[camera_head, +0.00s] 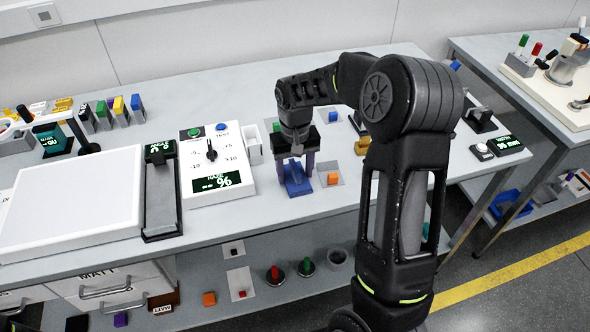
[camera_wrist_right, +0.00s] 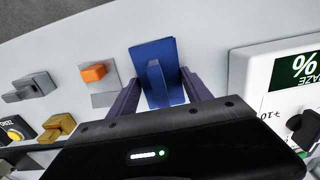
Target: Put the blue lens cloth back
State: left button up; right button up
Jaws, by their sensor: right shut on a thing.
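The blue lens cloth (camera_head: 298,186) is a flat blue piece with a raised ridge, near the front of the bench beside the haze meter. It also shows in the right wrist view (camera_wrist_right: 153,52), between the two purple fingers. My right gripper (camera_head: 297,170) points down over it and is shut on it. I cannot tell whether the cloth touches the bench or is just above it. My left gripper is out of view.
Left of the cloth stands the white haze meter (camera_head: 232,160) with a small white holder (camera_head: 253,147) beside it. Right of it are an orange block (camera_head: 333,179) on a grey pad and a brass piece (camera_head: 362,146). A white light panel (camera_head: 70,205) lies farther left.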

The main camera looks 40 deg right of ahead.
aim_at(295, 168)
jog(key=shift+f, duration=0.15)
jog(key=o, duration=1.5)
jog(key=shift+c, duration=0.2)
notch_tip(295, 168, up, 12)
jog(key=b, duration=0.1)
jog(key=shift+r, duration=0.2)
